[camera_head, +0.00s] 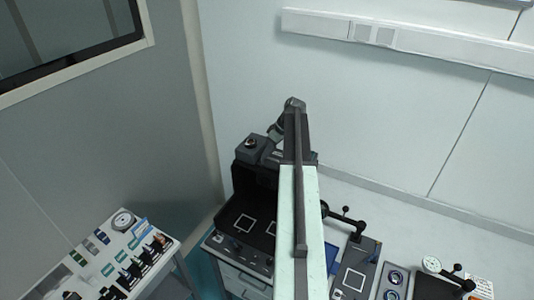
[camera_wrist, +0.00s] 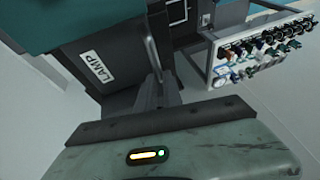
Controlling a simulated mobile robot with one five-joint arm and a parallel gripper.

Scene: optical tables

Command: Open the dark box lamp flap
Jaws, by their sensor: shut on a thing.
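The dark box (camera_head: 238,217) stands at the back left of the table in the head view. In the wrist view a dark grey face with a white LAMP label (camera_wrist: 97,67) fills the upper left, tilted in the picture. My gripper (camera_wrist: 157,72) reaches up to the right edge of this labelled face and is shut on a narrow dark part there, which looks like the lamp flap's edge or handle. The fingers hide most of that part. In the head view my arm hides the contact. How far the flap stands open I cannot tell.
A white-topped side table (camera_head: 105,255) with several small parts stands at the left; a white rack of small parts (camera_wrist: 260,48) shows in the wrist view. Dark instruments with knobbed arms (camera_head: 347,222) stand right of my arm. A wall is close behind.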

